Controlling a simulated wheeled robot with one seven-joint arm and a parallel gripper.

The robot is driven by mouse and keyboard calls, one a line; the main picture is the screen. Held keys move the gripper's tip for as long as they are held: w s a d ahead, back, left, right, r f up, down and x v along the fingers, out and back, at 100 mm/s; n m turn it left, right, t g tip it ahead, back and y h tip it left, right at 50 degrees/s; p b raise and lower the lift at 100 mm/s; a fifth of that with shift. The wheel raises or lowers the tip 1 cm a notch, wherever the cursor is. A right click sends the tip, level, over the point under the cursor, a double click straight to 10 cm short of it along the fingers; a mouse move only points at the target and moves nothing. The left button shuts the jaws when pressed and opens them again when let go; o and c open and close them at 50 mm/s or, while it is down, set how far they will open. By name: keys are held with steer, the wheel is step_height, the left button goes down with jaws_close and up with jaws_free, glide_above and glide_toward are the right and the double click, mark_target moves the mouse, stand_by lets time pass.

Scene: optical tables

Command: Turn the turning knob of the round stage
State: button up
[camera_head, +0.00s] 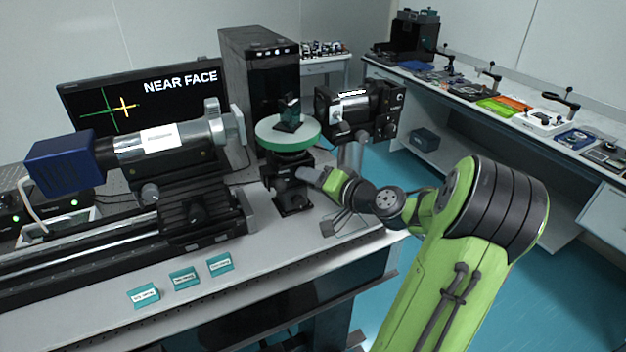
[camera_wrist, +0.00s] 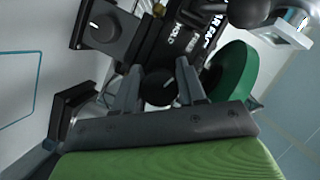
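The round stage (camera_head: 288,134) has a pale top with a green rim, and a small dark block (camera_head: 289,113) stands on it. Its green rim also shows at right in the wrist view (camera_wrist: 232,80). My gripper (camera_head: 308,174) is beside the black mount below the stage. In the wrist view my gripper (camera_wrist: 158,68) is open, with one finger on each side of a round black knob (camera_wrist: 158,88) bearing a white line. I cannot tell whether the fingers touch the knob. In the head view my gripper hides the knob.
A monitor (camera_head: 140,98) reads NEAR FACE, with a green cross and a smaller yellow cross. A barrel instrument (camera_head: 165,140) stands left of the stage, a black device (camera_head: 362,108) right. Another knob (camera_wrist: 104,27) is upper left in the wrist view. Teal labels (camera_head: 184,277) lie in front.

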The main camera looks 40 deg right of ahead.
steer(key=shift+c, duration=1.3)
steer(key=shift+f+n+g+h+b, duration=0.2)
steer(key=shift+n+g+h+b, duration=0.3)
steer(key=shift+n+b, duration=0.65)
steer(key=shift+r+n+b, duration=0.1)
steer(key=shift+n+b, duration=0.25)
steer(key=o, duration=1)
steer(key=shift+s, duration=0.1)
